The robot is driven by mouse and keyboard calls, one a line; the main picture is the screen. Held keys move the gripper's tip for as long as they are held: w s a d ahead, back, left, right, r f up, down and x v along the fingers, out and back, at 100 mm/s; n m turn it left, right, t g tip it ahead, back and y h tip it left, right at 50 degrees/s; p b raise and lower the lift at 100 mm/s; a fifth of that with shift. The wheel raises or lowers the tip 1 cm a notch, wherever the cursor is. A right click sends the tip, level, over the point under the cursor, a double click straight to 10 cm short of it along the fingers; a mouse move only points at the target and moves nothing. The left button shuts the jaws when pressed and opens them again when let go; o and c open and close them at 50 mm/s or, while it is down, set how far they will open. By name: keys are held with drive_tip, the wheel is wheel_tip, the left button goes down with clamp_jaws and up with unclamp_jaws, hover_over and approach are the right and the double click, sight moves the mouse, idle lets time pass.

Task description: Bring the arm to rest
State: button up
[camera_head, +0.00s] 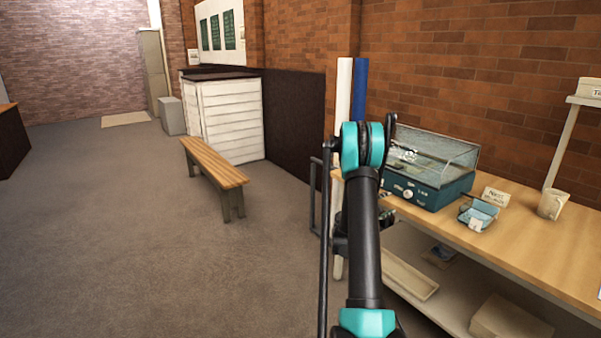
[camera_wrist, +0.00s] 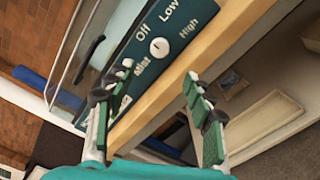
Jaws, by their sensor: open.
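My arm rises through the middle of the head view, in front of the workbench's left end. My gripper (camera_wrist: 155,88) shows in the wrist view with its two green-padded fingers spread apart and nothing between them. In the head view it is mostly hidden behind my arm. Beyond the fingers in the wrist view is the teal front panel (camera_wrist: 185,35) of a box with a clear lid, with a white knob (camera_wrist: 159,47) and the words Off, Low, Mist and High. That teal box (camera_head: 437,192) stands on the workbench in the head view. I cannot tell whether a finger touches it.
A lower shelf holds a tray (camera_head: 408,276). White and blue rolls stand behind my arm. A bench (camera_head: 214,165) is left; open floor lies around it.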

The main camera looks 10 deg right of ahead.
drive_tip(key=s+a+m+g+y, duration=0.1)
drive_tip(key=s+a+m+y, duration=0.2)
drive_tip(key=s+a, duration=0.9)
drive_tip(key=s+a+f+m+g+y, duration=0.1)
drive_tip(key=s+a+m+y, duration=0.2)
drive_tip(key=s+a+y, duration=0.5)
drive_tip(key=s+a+m+y, duration=0.3)
drive_tip(key=s+a+y, duration=0.2)
drive_tip(key=s+a, duration=1)
drive_tip(key=a, duration=0.4)
drive_tip(key=shift+s+a+f+m+g+y, duration=0.2)
drive_tip(key=shift+s+m+g+y, duration=0.1)
drive_tip(key=shift+m+g, duration=0.1)
